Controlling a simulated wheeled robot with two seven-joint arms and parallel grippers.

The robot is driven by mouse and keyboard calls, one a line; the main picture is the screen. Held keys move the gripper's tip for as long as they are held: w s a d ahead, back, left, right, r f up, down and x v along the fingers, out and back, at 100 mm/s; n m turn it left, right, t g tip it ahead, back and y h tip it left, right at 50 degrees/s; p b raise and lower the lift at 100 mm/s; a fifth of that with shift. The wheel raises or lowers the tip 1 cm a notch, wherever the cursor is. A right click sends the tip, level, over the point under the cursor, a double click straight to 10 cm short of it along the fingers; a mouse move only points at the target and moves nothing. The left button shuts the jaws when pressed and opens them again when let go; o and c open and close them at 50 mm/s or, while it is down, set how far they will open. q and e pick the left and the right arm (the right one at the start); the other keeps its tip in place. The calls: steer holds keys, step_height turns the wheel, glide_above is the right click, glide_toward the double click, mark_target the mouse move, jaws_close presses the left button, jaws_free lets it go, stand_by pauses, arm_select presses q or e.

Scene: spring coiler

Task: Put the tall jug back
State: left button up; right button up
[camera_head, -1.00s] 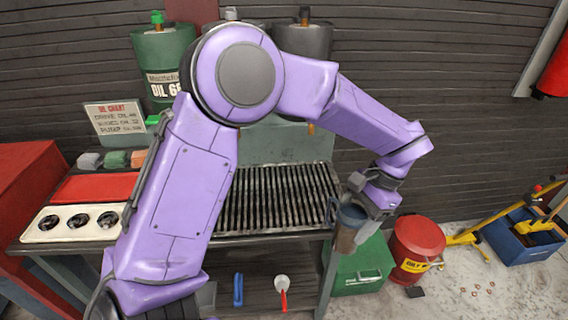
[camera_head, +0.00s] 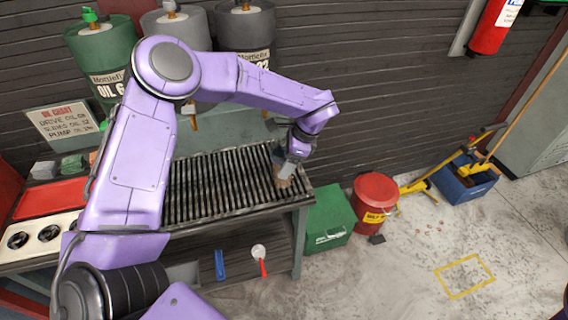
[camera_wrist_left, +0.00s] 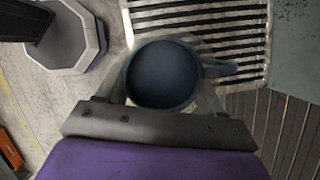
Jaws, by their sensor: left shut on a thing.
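The tall jug shows from above in the left wrist view as a round dark blue opening (camera_wrist_left: 162,75) with a handle or spout pointing right. My left gripper (camera_head: 287,175) is shut on it, and its fingers lie on either side of the jug in the wrist view. In the head view the gripper is over the right end of the slatted grate (camera_head: 215,188) on the bench, and it hides most of the jug. I cannot tell whether the jug touches the grate. My right gripper is not in view.
Oil drums with taps (camera_head: 247,30) stand behind the bench. A green box (camera_head: 327,218) and a red oily-waste can (camera_head: 375,195) stand right of it. A blue tool and a red-handled one lie on the lower shelf. A yellow square marks open floor at right.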

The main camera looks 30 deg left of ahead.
arm_select(q)
steer(key=f, duration=0.2)
steer(key=f+p, duration=0.1)
steer(key=shift+w+a+f, duration=0.15)
steer(key=shift+a+f, duration=0.25)
steer(key=shift+f+b, duration=0.25)
steer(key=shift+b, duration=0.1)
steer(key=o, duration=1.2)
steer(key=shift+o, duration=0.2)
steer(key=shift+r, duration=0.15)
steer(key=shift+d+r, duration=0.1)
steer(key=shift+r, duration=0.15)
steer(key=b+v, duration=0.2)
steer(key=v, duration=0.9)
steer(key=shift+r, duration=0.3)
